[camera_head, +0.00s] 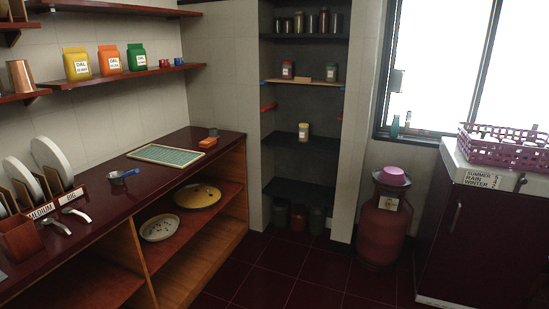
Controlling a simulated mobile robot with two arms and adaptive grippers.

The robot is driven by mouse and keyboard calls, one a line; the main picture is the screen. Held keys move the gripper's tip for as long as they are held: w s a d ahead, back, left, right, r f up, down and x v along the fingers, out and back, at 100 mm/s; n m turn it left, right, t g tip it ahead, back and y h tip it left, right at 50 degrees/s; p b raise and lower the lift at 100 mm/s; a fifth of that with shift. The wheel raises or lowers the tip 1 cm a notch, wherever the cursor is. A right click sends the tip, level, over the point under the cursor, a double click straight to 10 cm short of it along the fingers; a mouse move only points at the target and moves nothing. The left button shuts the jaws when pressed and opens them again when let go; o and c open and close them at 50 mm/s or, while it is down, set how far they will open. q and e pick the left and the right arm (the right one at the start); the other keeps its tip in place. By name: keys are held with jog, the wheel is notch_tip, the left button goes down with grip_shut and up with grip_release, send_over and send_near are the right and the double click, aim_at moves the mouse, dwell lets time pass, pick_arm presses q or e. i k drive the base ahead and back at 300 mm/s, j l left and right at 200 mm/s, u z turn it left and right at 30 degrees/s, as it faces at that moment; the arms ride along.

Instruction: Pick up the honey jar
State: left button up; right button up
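A small jar with amber-yellow contents and a pale label (303,131) stands upright on a middle shelf of the dark alcove. It looks like the honey jar, but its label is too small to read. It stands alone near the middle of that shelf board. Neither my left gripper nor my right gripper shows in the head view.
The alcove shelves (292,187) hold other jars (331,72) above and dark canisters (317,220) below. A red gas cylinder (381,222) stands right of the alcove. A wooden counter (110,205) runs along the left. The tiled floor (300,270) before the alcove is clear.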

aim_at(303, 130)
jog(key=i+z, duration=0.2)
jog(key=i, duration=1.75)
